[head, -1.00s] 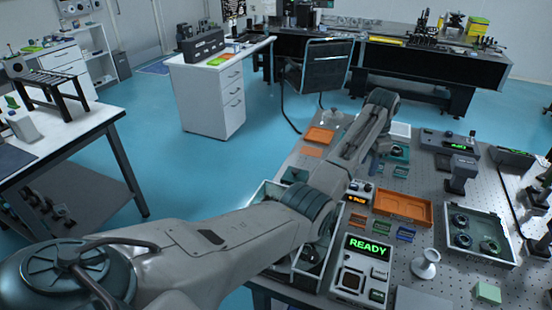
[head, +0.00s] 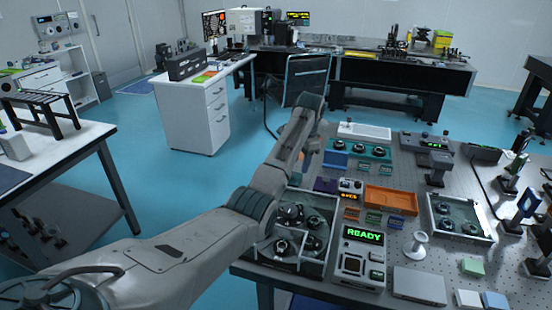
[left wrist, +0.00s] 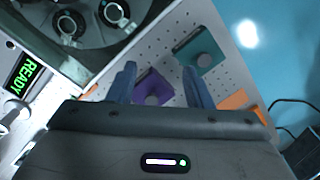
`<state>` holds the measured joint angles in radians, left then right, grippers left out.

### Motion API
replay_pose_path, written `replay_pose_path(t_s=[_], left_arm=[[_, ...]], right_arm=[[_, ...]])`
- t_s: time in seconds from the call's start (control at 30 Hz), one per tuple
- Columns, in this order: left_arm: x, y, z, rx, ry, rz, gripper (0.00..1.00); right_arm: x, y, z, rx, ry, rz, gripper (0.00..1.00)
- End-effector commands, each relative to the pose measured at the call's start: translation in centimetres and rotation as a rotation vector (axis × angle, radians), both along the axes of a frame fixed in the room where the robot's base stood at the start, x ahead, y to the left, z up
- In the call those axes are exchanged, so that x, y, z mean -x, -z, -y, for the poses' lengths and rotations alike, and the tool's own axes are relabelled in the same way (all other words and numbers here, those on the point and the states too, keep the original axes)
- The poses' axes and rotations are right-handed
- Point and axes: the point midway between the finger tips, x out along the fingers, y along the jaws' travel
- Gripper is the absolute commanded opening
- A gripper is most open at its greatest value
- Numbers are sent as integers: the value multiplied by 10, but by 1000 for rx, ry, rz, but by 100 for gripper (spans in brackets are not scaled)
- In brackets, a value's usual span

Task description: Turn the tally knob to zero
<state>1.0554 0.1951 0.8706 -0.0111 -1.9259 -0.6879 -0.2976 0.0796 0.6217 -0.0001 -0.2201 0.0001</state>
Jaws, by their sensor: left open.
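A small box with an orange-lit display (head: 349,190) and small controls on its front stands on the perforated optical table (head: 410,255); I cannot tell for sure whether it is the tally. My left gripper (left wrist: 158,72) is open and empty above the table, beyond the lens tray, with a purple block (left wrist: 152,88) and a teal block (left wrist: 198,52) beneath. In the head view it is mostly hidden by its own arm. My right gripper is not in view.
A divided tray of round lens mounts (head: 300,225) lies left of the READY box. An orange tray (head: 391,200), a white spool-like stand (head: 418,245) and another tray of mounts (head: 460,218) lie to the right. A teal rack (head: 358,150) stands farther back.

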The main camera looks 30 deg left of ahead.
Motion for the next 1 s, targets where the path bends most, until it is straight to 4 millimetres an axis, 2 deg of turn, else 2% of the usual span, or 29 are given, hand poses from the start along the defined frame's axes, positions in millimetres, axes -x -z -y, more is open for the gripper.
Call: replay_pose_path(t_s=[0.03,0.2,0.4,0.6,1.0], left_arm=[[2,0,-11,-7,-13,-1,46],[8,-3,-40,-28,-48,0,46],[13,-4,-62,-42,-75,0,46],[15,-4,-69,-47,-84,0,46],[15,-4,-68,-47,-83,0,46]], right_arm=[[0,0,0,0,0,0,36],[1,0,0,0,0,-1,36],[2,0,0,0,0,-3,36],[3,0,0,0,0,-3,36],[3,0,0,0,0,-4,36]])
